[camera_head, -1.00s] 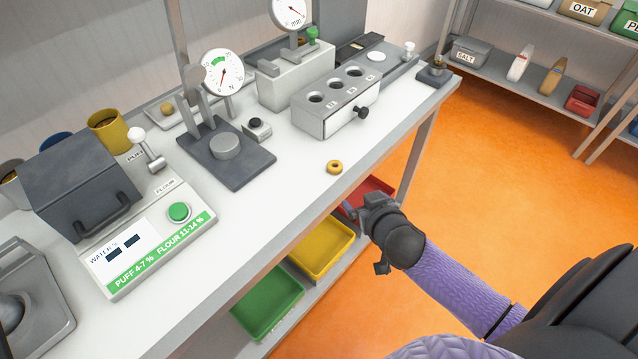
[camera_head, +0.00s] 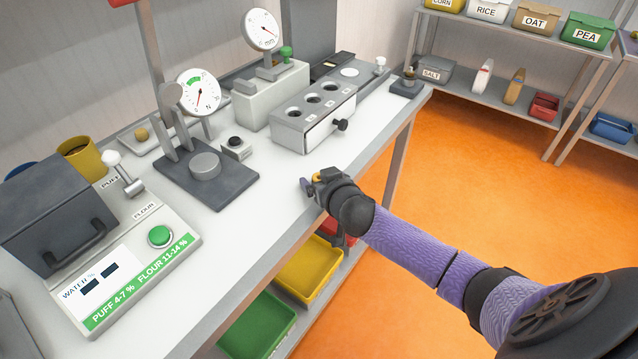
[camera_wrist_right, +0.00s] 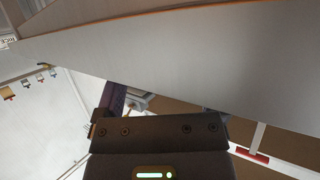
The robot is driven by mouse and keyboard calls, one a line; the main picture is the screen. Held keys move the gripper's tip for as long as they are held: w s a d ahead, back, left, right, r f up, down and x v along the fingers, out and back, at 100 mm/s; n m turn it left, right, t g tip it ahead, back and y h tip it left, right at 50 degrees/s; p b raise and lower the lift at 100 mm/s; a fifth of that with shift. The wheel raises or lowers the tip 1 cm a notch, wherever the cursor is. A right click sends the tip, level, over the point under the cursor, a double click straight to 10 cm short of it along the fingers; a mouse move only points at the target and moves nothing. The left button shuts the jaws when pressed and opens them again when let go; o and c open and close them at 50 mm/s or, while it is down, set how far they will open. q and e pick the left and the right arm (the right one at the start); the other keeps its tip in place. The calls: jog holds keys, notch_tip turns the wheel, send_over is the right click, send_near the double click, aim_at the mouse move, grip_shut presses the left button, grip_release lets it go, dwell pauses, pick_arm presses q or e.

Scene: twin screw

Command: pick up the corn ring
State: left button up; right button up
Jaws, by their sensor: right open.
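The corn ring, a small yellow-orange ring (camera_head: 317,177), lies at the front edge of the white bench, mostly hidden behind my right gripper. My right gripper (camera_head: 314,187) is at the bench edge right by the ring, with its jaws open. A purple-grey finger shows on its left side. I cannot tell whether the ring is between the fingers or touching them. In the right wrist view the dark gripper body fills the lower middle, and I cannot make out the ring there. My left gripper is not in view.
A grey block with several holes and a black knob (camera_head: 341,125) stands behind the gripper. A dark press plate with a gauge (camera_head: 206,166) is to its left. Yellow (camera_head: 309,268) and green (camera_head: 257,325) trays sit below the bench. The bench top left of the gripper is clear.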

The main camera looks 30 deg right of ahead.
jog(key=c, duration=1)
